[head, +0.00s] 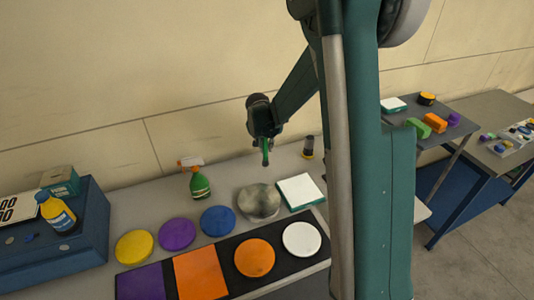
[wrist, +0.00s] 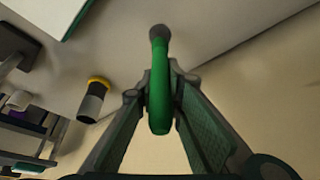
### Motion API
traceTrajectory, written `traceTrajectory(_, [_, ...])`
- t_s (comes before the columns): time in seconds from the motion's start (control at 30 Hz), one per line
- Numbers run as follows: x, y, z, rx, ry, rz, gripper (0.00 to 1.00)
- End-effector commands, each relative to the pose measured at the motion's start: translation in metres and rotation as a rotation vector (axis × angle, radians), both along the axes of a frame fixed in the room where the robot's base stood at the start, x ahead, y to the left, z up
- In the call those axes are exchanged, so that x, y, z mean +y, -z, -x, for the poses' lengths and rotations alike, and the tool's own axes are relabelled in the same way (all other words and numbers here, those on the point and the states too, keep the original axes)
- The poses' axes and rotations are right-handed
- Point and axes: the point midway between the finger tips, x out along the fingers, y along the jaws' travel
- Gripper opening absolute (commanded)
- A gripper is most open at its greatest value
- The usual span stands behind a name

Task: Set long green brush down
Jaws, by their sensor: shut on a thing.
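The long green brush (wrist: 159,95) is between the fingers of my gripper (wrist: 160,98) in the wrist view, with its dark tip pointing away from the gripper. In the head view the brush (head: 265,150) hangs below my gripper (head: 265,138), above the back part of the grey bench (head: 225,182). My gripper is shut on the brush. The brush looks clear of the bench top, though the exact height is hard to tell.
A dark cylinder with a yellow band (head: 308,147) stands right of the brush. A green spray bottle (head: 199,184) stands left. A round metal dish (head: 259,201) and a white-topped square box (head: 300,191) are in front. Coloured discs and squares fill the front; bare bench lies behind the dish.

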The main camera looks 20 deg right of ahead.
Motion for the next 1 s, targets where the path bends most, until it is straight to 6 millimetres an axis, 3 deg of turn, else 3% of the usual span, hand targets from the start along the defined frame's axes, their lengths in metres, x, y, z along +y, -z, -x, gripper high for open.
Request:
traceTrajectory(0.4, [0.000,0.036,0.000,0.000,0.000,0.000,0.02])
traceTrajectory(0.93, [0.000,0.043,0.000,0.000,0.000,0.000,0.02])
traceTrajectory(0.97, [0.000,0.042,0.000,0.000,0.000,0.000,0.14])
traceTrajectory(1.0, [0.000,0.042,0.000,0.000,0.000,0.000,0.19])
